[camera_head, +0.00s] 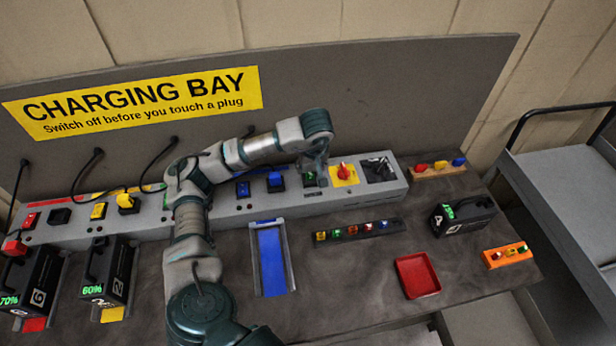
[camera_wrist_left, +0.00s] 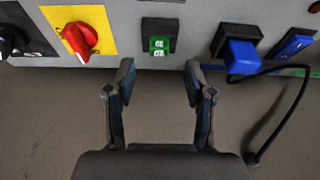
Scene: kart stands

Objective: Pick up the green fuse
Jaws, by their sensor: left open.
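A green fuse (camera_wrist_left: 159,45) sits in a black holder (camera_wrist_left: 160,28) on the grey panel in the left wrist view. In the head view the green fuse (camera_head: 309,179) shows only in part beside my gripper. My left gripper (camera_wrist_left: 160,82) is open and empty, its two fingertips apart, one to each side below the fuse and not touching it. In the head view my left gripper (camera_head: 321,168) hangs at the panel, its fingers hard to make out. My right gripper is not in view.
A red switch (camera_wrist_left: 82,38) on a yellow plate and a blue plug (camera_wrist_left: 241,56) with a cable flank the holder. A rack (camera_head: 384,229) of small coloured fuses, a red tray (camera_head: 418,275) and a blue strip (camera_head: 271,260) lie on the bench.

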